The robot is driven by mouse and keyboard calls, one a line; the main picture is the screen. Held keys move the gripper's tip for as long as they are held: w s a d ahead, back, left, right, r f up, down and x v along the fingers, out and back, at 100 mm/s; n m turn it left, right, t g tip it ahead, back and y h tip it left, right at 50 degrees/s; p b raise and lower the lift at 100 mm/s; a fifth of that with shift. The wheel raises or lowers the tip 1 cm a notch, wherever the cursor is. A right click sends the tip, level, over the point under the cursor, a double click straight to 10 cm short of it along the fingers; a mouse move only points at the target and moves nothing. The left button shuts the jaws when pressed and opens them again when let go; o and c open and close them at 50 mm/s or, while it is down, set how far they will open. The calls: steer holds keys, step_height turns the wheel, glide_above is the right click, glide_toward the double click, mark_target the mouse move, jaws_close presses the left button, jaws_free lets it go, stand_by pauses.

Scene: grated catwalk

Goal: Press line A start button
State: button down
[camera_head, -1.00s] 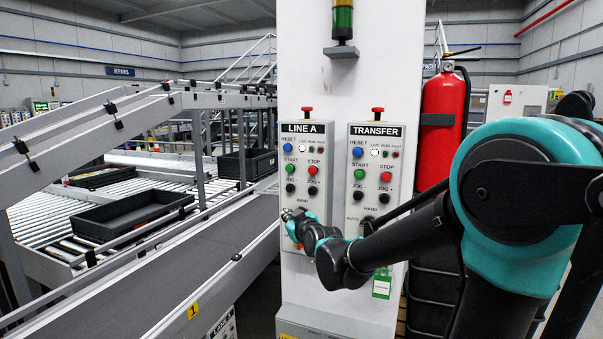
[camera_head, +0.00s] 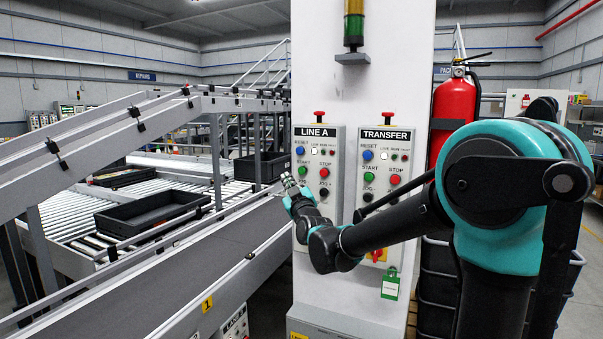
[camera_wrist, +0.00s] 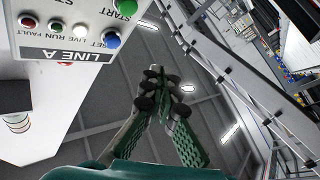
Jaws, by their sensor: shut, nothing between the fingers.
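The LINE A panel (camera_head: 330,150) is a grey box on a white column, with a red mushroom button on top. Its green START button (camera_head: 301,171) sits at the left, below the blue RESET button (camera_head: 300,151) and beside the red STOP button (camera_head: 324,172). My gripper (camera_head: 287,178) is shut and empty at the panel's left edge, just left of and slightly below START. In the wrist view the green START button (camera_wrist: 125,7) shows at the top, partly cut off, and my gripper (camera_wrist: 157,85) appears to its lower right, apart from it. My gripper hides the panel's lower left.
The TRANSFER panel (camera_head: 385,160), with similar buttons, is right of LINE A behind my arm. A fire extinguisher (camera_head: 454,105) hangs further right. A sloping conveyor (camera_head: 190,262) and its rails run close on the left, with a black tray (camera_head: 150,212) behind.

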mark_target(299, 170)
steer(key=shift+w+d, duration=0.45)
steer(key=shift+w, duration=0.85)
steer(key=shift+w+d, duration=0.5)
steer(key=shift+w, duration=0.8)
steer(key=shift+w+d, duration=0.45)
steer(key=shift+w, duration=0.85)
steer(key=shift+w+d, duration=0.1)
steer(key=shift+w, duration=0.05)
steer(key=shift+w, duration=0.2)
steer(key=shift+w+d, duration=0.35)
steer(key=shift+w, duration=0.45)
steer(key=shift+s, duration=0.1)
steer(key=shift+s+a, duration=0.2)
steer(key=shift+s, duration=0.35)
steer(key=shift+s+a, duration=0.2)
steer(key=shift+s, duration=0.35)
